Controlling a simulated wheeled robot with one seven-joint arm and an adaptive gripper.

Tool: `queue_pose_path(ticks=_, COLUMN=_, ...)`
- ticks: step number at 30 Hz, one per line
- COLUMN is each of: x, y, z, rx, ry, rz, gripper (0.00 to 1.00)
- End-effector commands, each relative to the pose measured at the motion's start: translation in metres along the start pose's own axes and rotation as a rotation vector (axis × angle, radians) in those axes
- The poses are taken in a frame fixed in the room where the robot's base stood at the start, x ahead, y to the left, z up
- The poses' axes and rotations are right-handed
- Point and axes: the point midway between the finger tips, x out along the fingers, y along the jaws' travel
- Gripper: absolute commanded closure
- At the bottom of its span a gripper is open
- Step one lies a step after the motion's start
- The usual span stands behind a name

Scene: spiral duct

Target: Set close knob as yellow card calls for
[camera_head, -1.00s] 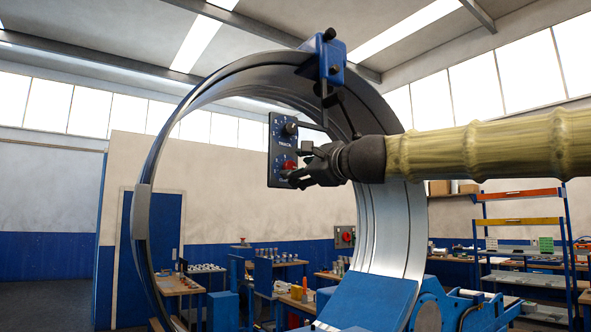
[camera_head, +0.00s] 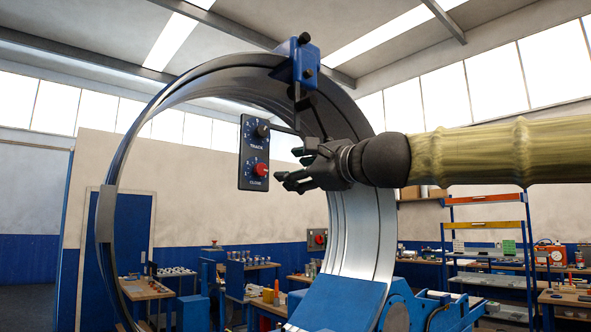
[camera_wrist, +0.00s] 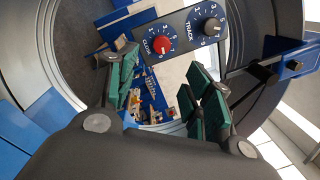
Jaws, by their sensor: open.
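The red close knob (camera_head: 261,169) sits on the lower part of a dark control panel (camera_head: 243,183), above the word CLOSE. The black track knob (camera_head: 262,131) is above it. In the wrist view the red close knob (camera_wrist: 162,43) and the black track knob (camera_wrist: 211,27) both show with numbered dials. My gripper (camera_head: 282,181) is open and empty, just right of the close knob and apart from it. In the wrist view its green-padded fingers (camera_wrist: 160,98) are spread below the panel. No yellow card can be made out in these frames.
The panel hangs by a bracket from a blue clamp (camera_head: 305,66) on the large metal duct ring (camera_head: 352,240). The ring's wall stands close behind my gripper. Workbenches (camera_head: 147,291) and a shelf rack (camera_head: 490,254) stand farther back.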

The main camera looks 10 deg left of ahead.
Motion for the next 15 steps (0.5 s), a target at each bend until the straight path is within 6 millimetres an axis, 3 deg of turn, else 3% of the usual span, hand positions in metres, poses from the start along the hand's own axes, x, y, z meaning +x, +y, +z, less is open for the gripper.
queue_pose_path(ticks=7, x=0.004, y=-0.003, z=0.003, rx=0.028, ry=0.007, rz=0.015, gripper=0.49)
queue_pose_path(ticks=15, x=0.016, y=-0.011, z=0.008, rx=0.188, ry=0.033, rz=0.076, gripper=0.49)
